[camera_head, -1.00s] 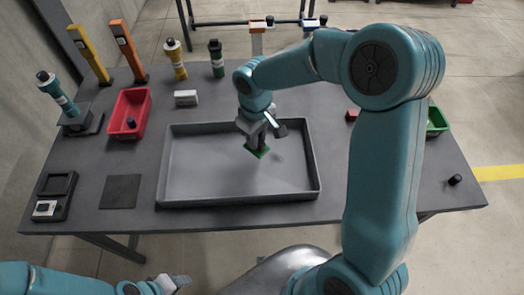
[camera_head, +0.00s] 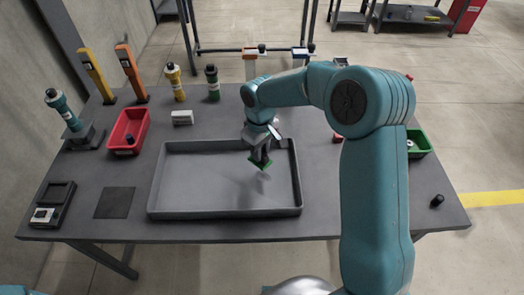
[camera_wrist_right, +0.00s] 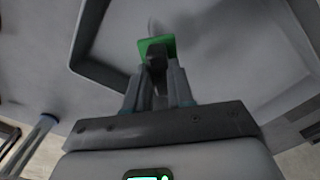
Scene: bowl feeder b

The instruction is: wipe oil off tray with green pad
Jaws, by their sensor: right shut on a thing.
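The grey tray (camera_head: 225,211) lies in the middle of the table, with low raised walls. My right gripper (camera_head: 261,153) is over the right half of the tray. It is shut on the dark handle of the green pad (camera_head: 259,165), which looks tilted. The pad also shows in the right wrist view (camera_wrist_right: 157,44), in front of the fingers (camera_wrist_right: 157,75). I cannot tell whether the pad touches the tray floor. A faint darker mark (camera_head: 263,179) shows beside the pad; I cannot tell if it is oil or shadow. My left gripper is out of view.
A red bin (camera_head: 129,132) and a white block (camera_head: 182,118) stand left of and behind the tray. A green bin (camera_head: 420,144) is at the right. A dark mat (camera_head: 114,203) lies left of the tray. A black cylinder (camera_head: 437,200) sits near the right table edge.

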